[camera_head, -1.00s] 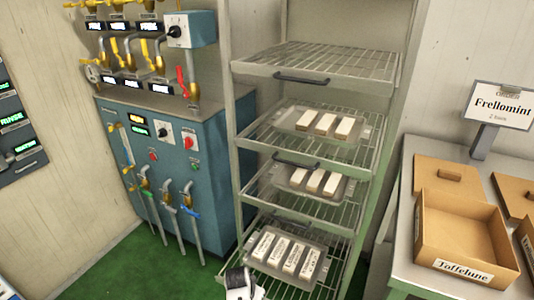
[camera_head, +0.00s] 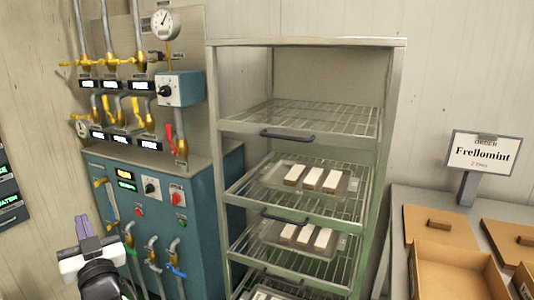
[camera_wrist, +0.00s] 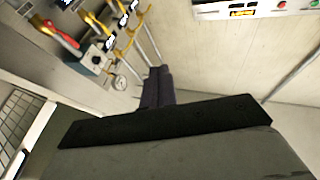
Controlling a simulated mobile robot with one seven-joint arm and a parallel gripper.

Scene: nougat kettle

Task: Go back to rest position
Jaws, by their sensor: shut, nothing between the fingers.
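My gripper (camera_head: 88,226) is at the lower left of the head view, in front of the blue machine cabinet. Its two dark fingers are together, point upward and hold nothing. In the wrist view the closed fingers (camera_wrist: 156,87) show in the middle, with the wall and tilted pipework beyond them. No object touches the gripper in either view.
A blue cabinet (camera_head: 195,205) with valves and pipes stands on the left. A wire-shelf rack (camera_head: 310,120) with trays of white bars is in the middle. A table at right bears open boxes (camera_head: 455,270) and a Frellomint sign (camera_head: 483,153).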

